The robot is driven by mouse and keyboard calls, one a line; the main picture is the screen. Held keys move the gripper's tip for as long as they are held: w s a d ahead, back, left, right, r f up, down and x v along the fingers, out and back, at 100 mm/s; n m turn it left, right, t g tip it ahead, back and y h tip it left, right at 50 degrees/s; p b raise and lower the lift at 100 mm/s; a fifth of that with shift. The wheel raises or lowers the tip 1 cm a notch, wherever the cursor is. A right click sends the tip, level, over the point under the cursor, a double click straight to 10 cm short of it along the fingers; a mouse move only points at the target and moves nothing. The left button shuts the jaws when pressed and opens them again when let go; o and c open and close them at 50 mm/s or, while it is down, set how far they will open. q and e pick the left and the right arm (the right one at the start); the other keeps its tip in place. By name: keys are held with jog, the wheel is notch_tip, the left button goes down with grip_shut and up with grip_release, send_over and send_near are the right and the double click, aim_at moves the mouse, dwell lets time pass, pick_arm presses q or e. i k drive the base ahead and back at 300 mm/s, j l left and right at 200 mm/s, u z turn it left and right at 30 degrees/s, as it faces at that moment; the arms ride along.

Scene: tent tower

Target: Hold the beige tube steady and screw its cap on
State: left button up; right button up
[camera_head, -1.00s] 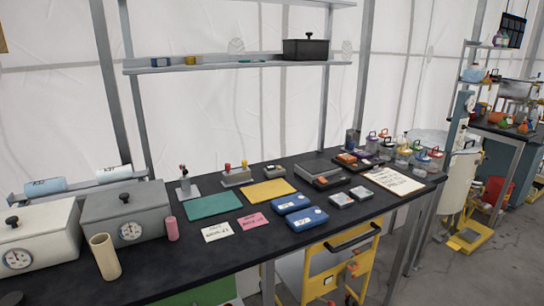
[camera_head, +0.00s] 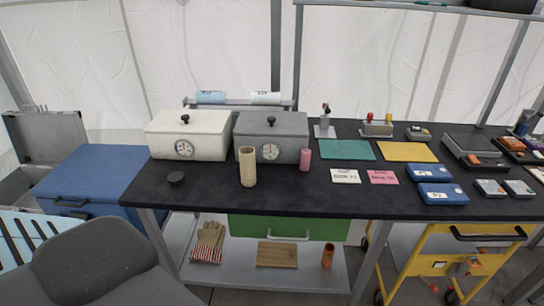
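The beige tube (camera_head: 247,168) stands upright on the black table (camera_head: 300,196), in front of the grey box with a dial. Its top looks open, with no cap on it. A small dark round disc (camera_head: 176,178) lies on the table to the left of the tube, near the front left corner; it may be the cap, but I cannot tell for sure. A shorter pink tube (camera_head: 305,160) stands to the right of the beige tube. Neither of my grippers is in view.
A white box (camera_head: 188,135) and a grey box (camera_head: 272,136) with dials stand behind the tube. Paper cards (camera_head: 345,176) and blue cases (camera_head: 442,194) lie to the right. A grey chair back (camera_head: 95,268) and blue chest (camera_head: 92,180) are at left. The table front is clear.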

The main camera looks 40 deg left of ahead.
aim_at(248, 167)
jog(key=u, duration=1.3)
